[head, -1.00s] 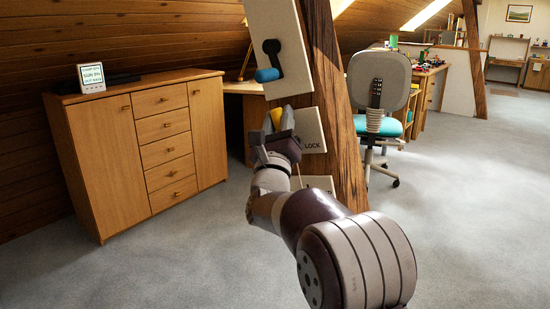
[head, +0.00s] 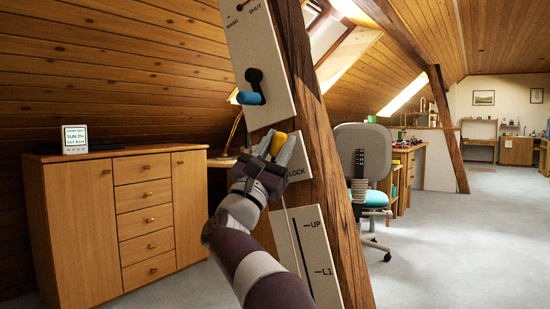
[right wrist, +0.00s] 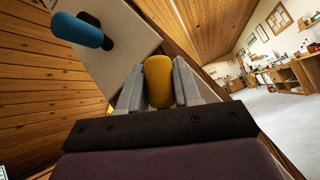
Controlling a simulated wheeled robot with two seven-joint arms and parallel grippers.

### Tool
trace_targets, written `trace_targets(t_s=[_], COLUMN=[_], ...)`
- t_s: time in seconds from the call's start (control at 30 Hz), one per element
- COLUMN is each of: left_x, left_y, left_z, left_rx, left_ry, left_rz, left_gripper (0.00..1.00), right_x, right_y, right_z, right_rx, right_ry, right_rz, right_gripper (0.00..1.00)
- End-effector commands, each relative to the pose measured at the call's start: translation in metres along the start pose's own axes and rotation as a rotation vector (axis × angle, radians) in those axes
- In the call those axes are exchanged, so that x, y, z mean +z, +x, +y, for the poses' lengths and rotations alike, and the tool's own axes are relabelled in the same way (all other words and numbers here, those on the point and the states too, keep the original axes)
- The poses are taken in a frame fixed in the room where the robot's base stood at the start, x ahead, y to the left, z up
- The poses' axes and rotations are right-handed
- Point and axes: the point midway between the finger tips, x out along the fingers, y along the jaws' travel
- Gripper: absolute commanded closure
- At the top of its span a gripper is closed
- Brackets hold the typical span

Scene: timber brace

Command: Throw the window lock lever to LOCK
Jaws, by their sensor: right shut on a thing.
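The window lock lever's yellow handle (head: 278,142) sticks out from a pale plate (head: 300,154) on the timber brace. The word LOCK is printed on this plate, to the lower right of the handle. My right gripper (head: 276,150) is shut on the yellow handle. In the right wrist view the yellow handle (right wrist: 158,80) stands between the two grey fingers. The gripper hides the lever's base and the rest of the plate's lettering. My left gripper is in no view.
Above on the brace (head: 322,150) is a plate with a blue-handled lever (head: 250,98), marked WASH and SHUT. Below is a plate (head: 312,250) marked UP and L1. A wooden cabinet (head: 130,220) stands left. An office chair (head: 362,165) stands right, with open floor beyond.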

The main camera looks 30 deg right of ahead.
Motion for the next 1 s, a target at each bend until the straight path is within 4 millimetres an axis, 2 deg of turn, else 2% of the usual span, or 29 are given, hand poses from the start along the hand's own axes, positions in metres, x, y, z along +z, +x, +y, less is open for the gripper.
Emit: trace_targets(t_s=[0.57, 0.6, 0.87, 1.0], left_x=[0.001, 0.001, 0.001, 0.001], left_y=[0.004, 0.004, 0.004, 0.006], left_z=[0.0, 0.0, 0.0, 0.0], left_rx=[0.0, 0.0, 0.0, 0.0], left_ry=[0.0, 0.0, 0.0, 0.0], left_rz=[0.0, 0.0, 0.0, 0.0], left_gripper=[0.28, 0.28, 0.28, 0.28], right_x=[0.0, 0.0, 0.0, 0.0], right_y=[0.0, 0.0, -0.001, -0.018], right_z=[-0.001, -0.001, -0.001, -0.001], right_rx=[-0.017, -0.017, -0.016, -0.014], right_ry=[0.02, 0.02, 0.019, 0.02], right_rz=[-0.008, -0.008, -0.007, -0.004], right_gripper=[1.0, 0.61, 0.61, 0.61])
